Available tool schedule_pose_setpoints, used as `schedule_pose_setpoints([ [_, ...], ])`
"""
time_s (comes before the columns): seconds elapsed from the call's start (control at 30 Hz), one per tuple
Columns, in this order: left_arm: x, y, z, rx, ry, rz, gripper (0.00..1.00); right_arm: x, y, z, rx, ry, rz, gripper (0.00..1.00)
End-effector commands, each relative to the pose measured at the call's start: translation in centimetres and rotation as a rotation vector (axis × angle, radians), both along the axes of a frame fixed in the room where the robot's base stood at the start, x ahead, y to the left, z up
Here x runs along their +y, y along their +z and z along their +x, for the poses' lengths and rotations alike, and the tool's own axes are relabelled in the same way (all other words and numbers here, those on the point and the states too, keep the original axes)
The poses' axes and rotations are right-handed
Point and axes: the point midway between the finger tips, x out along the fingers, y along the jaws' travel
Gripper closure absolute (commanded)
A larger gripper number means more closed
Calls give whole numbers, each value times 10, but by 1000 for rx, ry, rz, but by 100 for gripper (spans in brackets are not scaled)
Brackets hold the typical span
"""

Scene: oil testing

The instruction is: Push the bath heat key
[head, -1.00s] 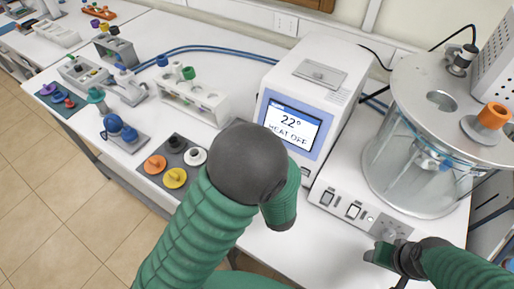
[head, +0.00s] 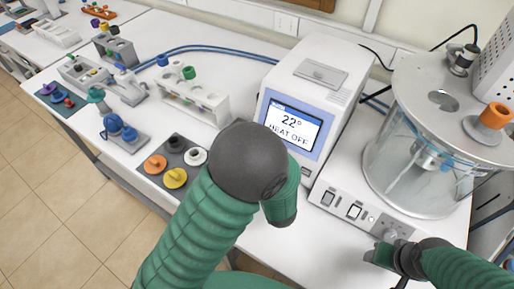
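The heating unit (head: 312,95) is a white box with a blue-framed screen (head: 292,124) that reads 22° and HEAT OFF. To its right is the glass bath (head: 415,175) on a white base. The base's front panel has two rocker switches, one at left (head: 327,198) and one at right (head: 354,211), and a knob (head: 390,235). I cannot tell which control is the bath heat key. My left arm rises in front of the heating unit, and its gripper is hidden. My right gripper (head: 383,254) is close to the knob; its fingers are too small to read.
A grey mat (head: 172,142) with orange, yellow, white and black knobbed pieces lies left of my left arm. A white tube rack (head: 190,100) and other racks stand behind it. Blue hoses (head: 215,48) run along the back.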

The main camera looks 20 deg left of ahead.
Motion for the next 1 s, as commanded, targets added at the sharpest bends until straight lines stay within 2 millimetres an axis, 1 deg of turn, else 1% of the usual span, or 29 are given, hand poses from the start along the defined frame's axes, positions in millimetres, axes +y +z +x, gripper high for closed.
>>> schedule_pose_setpoints([
  [0.67,-1,-2,5,-1,0,-1,100,0,-1,0,0,0,0,44],
  [0.83,-1,1,1,1,0,1,100,0,2,0,0,0,0,44],
  [1.0,-1,5,-9,0,0,0,100,0,5,0,0,0,0,44],
])
